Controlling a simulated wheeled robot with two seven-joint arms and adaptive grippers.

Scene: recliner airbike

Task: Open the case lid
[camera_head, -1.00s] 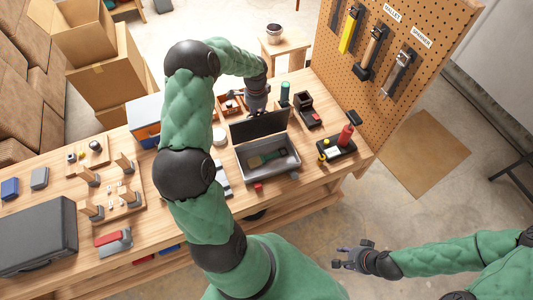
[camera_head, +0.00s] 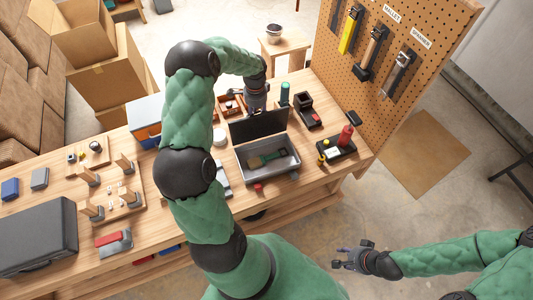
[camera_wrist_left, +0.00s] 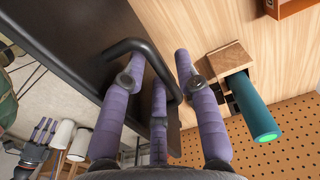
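The grey case (camera_head: 268,173) stands on the workbench in the head view. Its dark lid (camera_head: 258,125) stands up at the back edge, and the case is open. In the left wrist view, the lid's dark panel (camera_wrist_left: 60,25) carries a black bar handle (camera_wrist_left: 160,62). The purple fingers of my left gripper (camera_wrist_left: 160,62) are spread on both sides of the handle; firm contact cannot be told. My right gripper (camera_head: 350,257) is open and empty, off the bench front.
A green cylinder (camera_head: 285,93) in a wooden holder stands close beside my left gripper. A black tray (camera_head: 338,152) with red and yellow items lies right of the case. A large dark case (camera_head: 35,235) lies shut at the left. A pegboard (camera_head: 415,30) rises at the right.

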